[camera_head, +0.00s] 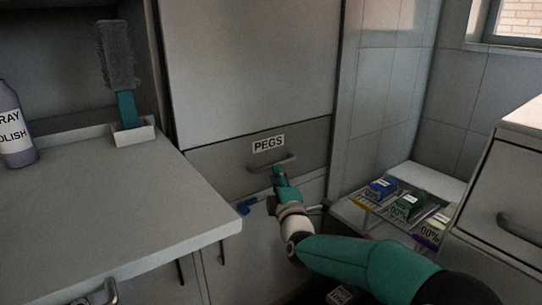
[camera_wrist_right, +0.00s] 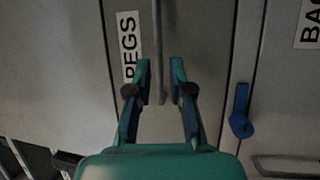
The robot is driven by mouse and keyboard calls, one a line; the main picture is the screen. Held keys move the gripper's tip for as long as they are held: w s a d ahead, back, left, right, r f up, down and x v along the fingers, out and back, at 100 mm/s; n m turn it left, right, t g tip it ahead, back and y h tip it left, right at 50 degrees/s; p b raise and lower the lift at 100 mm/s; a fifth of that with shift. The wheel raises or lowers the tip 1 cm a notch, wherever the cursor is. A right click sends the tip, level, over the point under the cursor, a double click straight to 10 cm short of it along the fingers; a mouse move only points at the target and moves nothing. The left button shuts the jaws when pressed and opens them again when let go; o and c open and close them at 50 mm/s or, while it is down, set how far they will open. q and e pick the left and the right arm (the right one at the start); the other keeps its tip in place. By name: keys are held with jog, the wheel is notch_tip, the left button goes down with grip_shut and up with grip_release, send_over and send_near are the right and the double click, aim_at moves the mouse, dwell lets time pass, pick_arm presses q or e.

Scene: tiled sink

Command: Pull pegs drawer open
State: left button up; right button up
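The pegs drawer (camera_head: 225,160) is a grey front with a white "PEGS" label (camera_head: 268,143) and a bar handle (camera_head: 288,159). Its front looks flush with the panel around it. My right gripper (camera_head: 278,170) is at the handle, covering part of it. In the right wrist view the handle (camera_wrist_right: 157,45) runs between the two fingertips of the right gripper (camera_wrist_right: 160,70). The fingers are apart, with a gap showing around the bar; contact is not clear. The label also shows there (camera_wrist_right: 129,45). My left gripper is not in view.
A blue latch (camera_head: 249,204) sits below the drawer, left of my right gripper. A counter (camera_head: 110,195) with a spray bottle (camera_head: 15,130) and a duster (camera_head: 118,60) juts out at left. A low shelf (camera_head: 425,180) with small boxes and a handled cabinet (camera_head: 505,195) are at right.

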jog(key=shift+p+x, duration=1.35)
jog(key=shift+x, duration=1.05)
grip_shut()
